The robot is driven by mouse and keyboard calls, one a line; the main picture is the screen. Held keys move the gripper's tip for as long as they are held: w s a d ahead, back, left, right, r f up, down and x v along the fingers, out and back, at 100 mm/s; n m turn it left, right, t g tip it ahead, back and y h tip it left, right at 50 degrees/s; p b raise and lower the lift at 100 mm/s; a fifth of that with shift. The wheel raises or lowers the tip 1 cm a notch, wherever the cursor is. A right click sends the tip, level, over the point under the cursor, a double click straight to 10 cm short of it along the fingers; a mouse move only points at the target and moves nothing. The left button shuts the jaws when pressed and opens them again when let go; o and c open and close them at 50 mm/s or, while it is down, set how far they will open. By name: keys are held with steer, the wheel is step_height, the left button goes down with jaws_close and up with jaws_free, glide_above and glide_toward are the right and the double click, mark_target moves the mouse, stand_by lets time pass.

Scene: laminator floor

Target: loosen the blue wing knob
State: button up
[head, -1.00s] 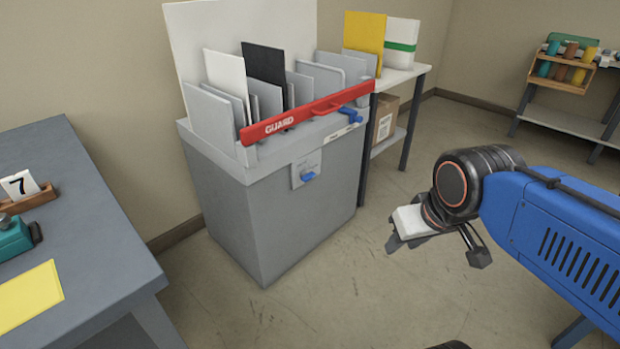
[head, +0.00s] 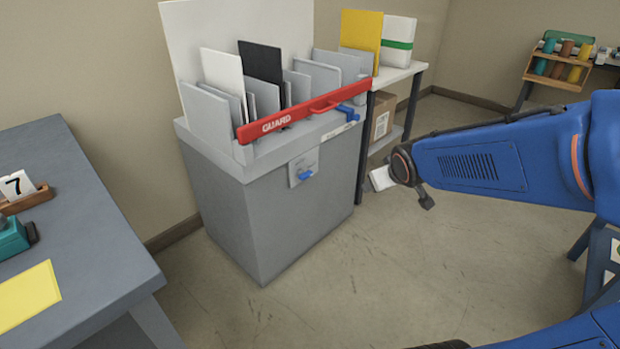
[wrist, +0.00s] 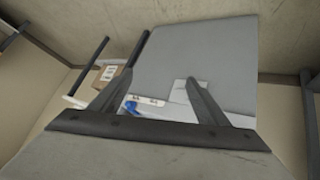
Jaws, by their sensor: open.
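A blue wing-shaped knob (head: 352,113) sits at the right end of the red guard bar (head: 310,108), just above a small white label (head: 340,131). It also shows in the wrist view (wrist: 131,106), partly hidden by the left finger. A second blue knob (head: 306,174) is on a light plate on the front of the grey cabinet (head: 265,215). I cannot tell which one is meant. My gripper (wrist: 160,78) is open and empty, with the cabinet front beyond its fingers. In the head view it is right of the cabinet, mostly hidden by my arm.
Grey and white boards and a black board (head: 261,70) stand in the cabinet's top. A side table (head: 400,72) with a cardboard box (head: 381,122) below is behind right. A grey workbench (head: 95,215) stands at left. The floor before the cabinet is clear.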

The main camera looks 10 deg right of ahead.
steer(key=w+d+f+n+t, duration=0.1)
steer(key=w+f+t, duration=0.15)
steer(key=w, duration=0.45)
steer(key=n+t+y, duration=0.4)
steer(key=y, duration=0.7)
glide_toward(308, 176)
steer(key=shift+y, duration=0.3)
steer(key=x, duration=0.9)
steer(key=shift+w+d+f, duration=0.15)
steer(key=shift+w+f, duration=0.05)
steer(key=shift+w, duration=0.05)
steer(key=shift+c, duration=0.6)
steer(key=c, duration=0.9)
